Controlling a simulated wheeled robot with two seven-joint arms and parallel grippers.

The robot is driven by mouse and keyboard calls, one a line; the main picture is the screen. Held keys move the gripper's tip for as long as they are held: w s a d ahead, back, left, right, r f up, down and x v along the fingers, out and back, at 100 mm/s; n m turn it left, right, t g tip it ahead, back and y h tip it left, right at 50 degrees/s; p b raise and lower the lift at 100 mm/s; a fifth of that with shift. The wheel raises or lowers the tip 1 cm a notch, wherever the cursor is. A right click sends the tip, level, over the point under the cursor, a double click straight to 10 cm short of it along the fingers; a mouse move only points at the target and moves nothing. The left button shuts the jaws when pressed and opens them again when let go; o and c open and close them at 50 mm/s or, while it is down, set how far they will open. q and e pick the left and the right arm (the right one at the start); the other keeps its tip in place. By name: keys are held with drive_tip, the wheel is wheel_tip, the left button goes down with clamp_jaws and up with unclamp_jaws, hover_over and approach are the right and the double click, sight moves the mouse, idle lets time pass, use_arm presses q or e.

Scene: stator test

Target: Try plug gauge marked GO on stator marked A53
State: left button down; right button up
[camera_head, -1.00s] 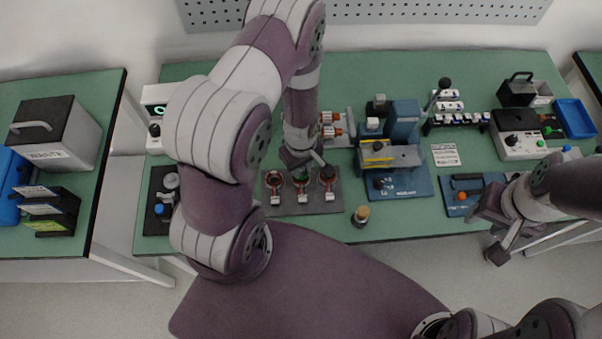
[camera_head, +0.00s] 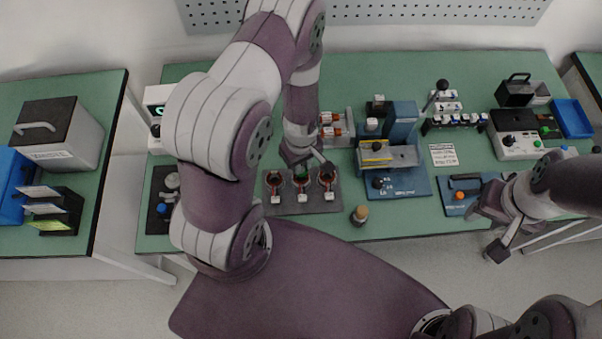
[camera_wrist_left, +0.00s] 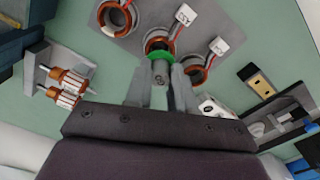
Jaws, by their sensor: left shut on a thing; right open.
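Three copper-wound stators stand on a grey plate (camera_head: 322,206) in front of my left arm, each with a white tag. My left gripper (camera_wrist_left: 157,88) is shut on the grey handle of a plug gauge (camera_wrist_left: 160,66) with a green collar. The gauge is at the middle stator (camera_wrist_left: 151,44), its collar over the bore. Its lower end is hidden, so I cannot tell how deep it sits. The other stators (camera_wrist_left: 115,18) (camera_wrist_left: 196,73) are on either side. My right gripper (camera_head: 496,247) is open and empty at the front right.
Orange-and-white rotors (camera_wrist_left: 68,86) lie on a rack beside the plate. A blue fixture (camera_head: 401,184) stands to the right. A small tan-topped cylinder (camera_head: 360,214) stands near the front edge. A black tray (camera_head: 155,222) is at the left. A waste box (camera_head: 58,130) is on the side table.

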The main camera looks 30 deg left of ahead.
use_arm(q)
drive_tip(key=shift+r+p, duration=0.35)
drive_tip(key=shift+r, duration=0.2)
wheel_tip(320, 180, up, 5)
drive_tip(key=p, duration=0.4)
